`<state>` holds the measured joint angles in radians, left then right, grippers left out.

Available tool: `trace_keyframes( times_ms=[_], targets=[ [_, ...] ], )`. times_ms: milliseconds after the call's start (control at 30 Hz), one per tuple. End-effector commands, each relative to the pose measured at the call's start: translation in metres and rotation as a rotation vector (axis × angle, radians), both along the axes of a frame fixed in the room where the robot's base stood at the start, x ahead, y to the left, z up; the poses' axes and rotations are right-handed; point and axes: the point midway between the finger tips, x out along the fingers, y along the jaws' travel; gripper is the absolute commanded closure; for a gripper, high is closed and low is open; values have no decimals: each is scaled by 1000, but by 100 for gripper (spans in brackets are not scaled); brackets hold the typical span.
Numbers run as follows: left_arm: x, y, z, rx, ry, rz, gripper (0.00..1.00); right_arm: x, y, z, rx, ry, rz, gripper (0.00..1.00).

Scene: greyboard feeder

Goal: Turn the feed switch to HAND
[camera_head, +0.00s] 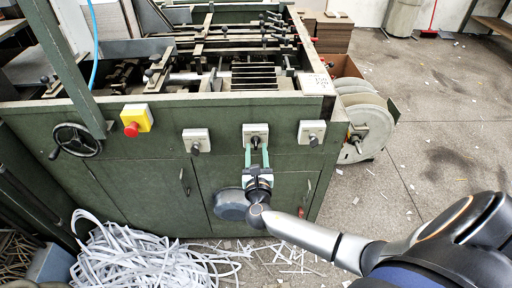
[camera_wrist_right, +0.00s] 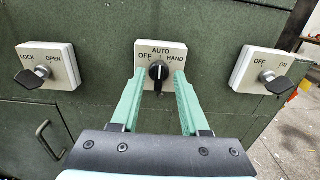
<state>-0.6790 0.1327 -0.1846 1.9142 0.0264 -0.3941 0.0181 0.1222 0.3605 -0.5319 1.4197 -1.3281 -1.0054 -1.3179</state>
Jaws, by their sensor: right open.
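The feed switch is a black knob (camera_wrist_right: 158,72) on a pale plate (camera_wrist_right: 153,50) marked OFF, AUTO and HAND. A white mark on the knob points up, roughly at AUTO. In the head view the plate (camera_head: 256,129) is the middle one of three on the green cabinet front. My right gripper (camera_wrist_right: 158,78) has its two green fingers open, one on each side of the knob, with nothing held. I cannot tell whether the fingertips touch the knob. It also shows in the head view (camera_head: 256,152), pointing at the plate. My left gripper is not in view.
A LOCK/OPEN switch (camera_wrist_right: 48,66) is to the left and an OFF/ON switch (camera_wrist_right: 262,70) to the right. A red stop button (camera_head: 131,130) and a handwheel (camera_head: 77,140) are further left. White paper strips (camera_head: 150,255) heap on the floor. White reels (camera_head: 365,120) stand right.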

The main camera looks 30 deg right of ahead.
Motion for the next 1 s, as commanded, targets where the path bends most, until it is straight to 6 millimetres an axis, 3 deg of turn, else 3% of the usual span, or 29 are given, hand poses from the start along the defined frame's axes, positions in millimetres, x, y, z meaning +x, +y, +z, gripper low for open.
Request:
trace_keyframes(
  times_ms=[200,467,867,1000],
  targets=[
    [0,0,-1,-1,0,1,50,14,-8,0,0,0,0,55],
    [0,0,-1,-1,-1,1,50,14,-9,0,1,1,0,55],
    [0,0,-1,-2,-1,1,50,14,-9,0,1,1,0,99],
    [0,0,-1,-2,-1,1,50,14,-9,0,1,1,0,100]
  ],
)
